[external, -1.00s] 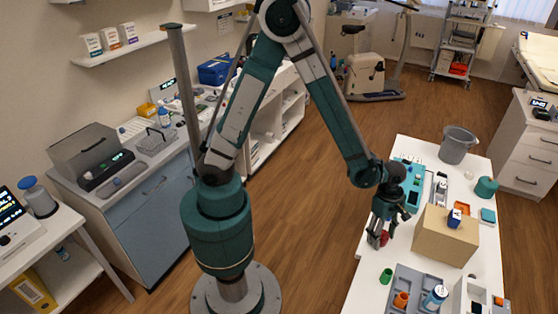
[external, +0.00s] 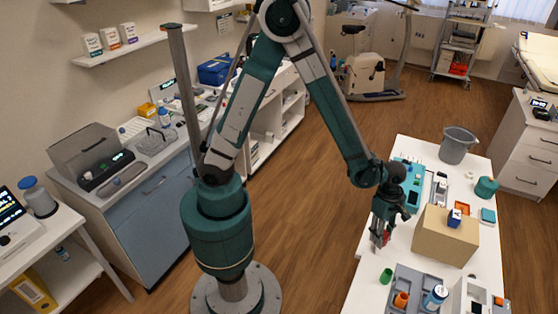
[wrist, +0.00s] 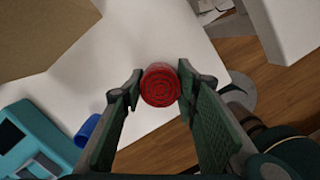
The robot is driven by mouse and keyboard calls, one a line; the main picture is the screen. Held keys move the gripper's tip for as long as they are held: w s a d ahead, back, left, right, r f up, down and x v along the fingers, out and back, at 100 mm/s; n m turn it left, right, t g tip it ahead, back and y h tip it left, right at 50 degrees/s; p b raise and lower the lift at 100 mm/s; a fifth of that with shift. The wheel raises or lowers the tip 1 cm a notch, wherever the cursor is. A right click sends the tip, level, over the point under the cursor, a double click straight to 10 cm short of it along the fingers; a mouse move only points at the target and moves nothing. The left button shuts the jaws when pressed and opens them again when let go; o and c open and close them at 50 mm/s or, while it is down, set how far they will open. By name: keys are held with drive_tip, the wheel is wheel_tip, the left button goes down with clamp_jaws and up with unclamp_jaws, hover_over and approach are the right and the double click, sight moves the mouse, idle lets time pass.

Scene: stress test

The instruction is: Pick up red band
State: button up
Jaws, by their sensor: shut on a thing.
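The red band (wrist: 161,86) shows in the wrist view as a round, coiled red roll seen end-on. It sits between the two fingertips of my gripper (wrist: 159,90), and both fingers touch its sides. Only a small bit of the red band (external: 385,239) shows there between the fingers. I cannot tell whether it is clear of the tabletop.
The cardboard box (external: 444,240) stands just right of my gripper. A small green cup (external: 386,276) and a grey tray (external: 395,296) with an orange cup and blue-white bottle are nearer. A teal device (external: 411,176) and grey bucket (external: 457,146) are behind. The table's left edge is close.

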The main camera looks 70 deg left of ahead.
drive_tip(key=shift+r, duration=0.15)
drive_tip(key=shift+r+p, duration=0.85)
drive_tip(key=shift+r, duration=4.05)
drive_tip(key=shift+r, duration=0.1)
